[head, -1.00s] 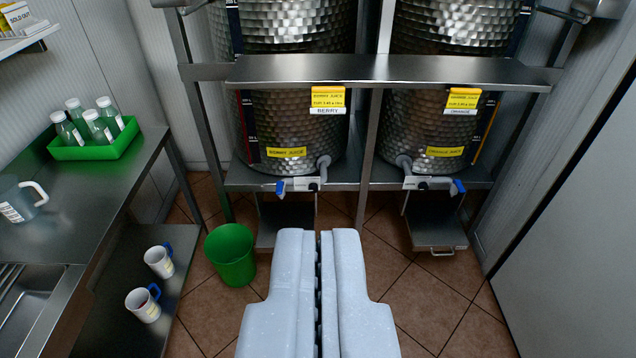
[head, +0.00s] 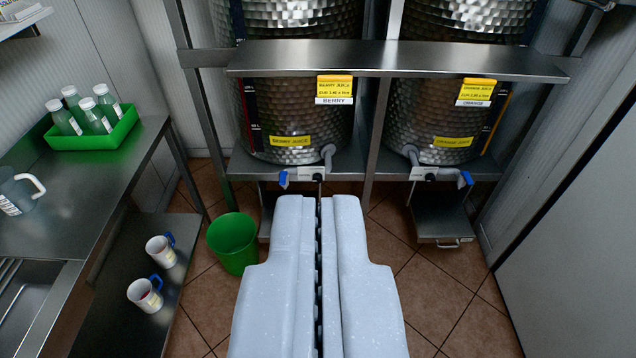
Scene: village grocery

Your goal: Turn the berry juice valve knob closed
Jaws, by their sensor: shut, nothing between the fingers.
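The berry juice tank (head: 295,115) is the left of two dimpled steel tanks, with yellow labels and a "BERRY" tag. Its valve (head: 306,174) sits low at the front, under a grey outlet pipe (head: 328,155). The blue valve knob (head: 283,179) is at the valve's left end. My gripper (head: 319,197) is shut and empty, pointing away from me toward the valve. Its tips appear just below the valve and right of the blue knob. I see no contact with the knob; how far apart they are in depth I cannot tell.
The orange juice tank (head: 440,115) with its blue knob (head: 466,179) stands to the right. A steel shelf bar (head: 400,59) crosses above. A green bin (head: 233,243) stands left of my gripper. A steel counter (head: 70,205) with a green bottle tray (head: 95,139) is at left.

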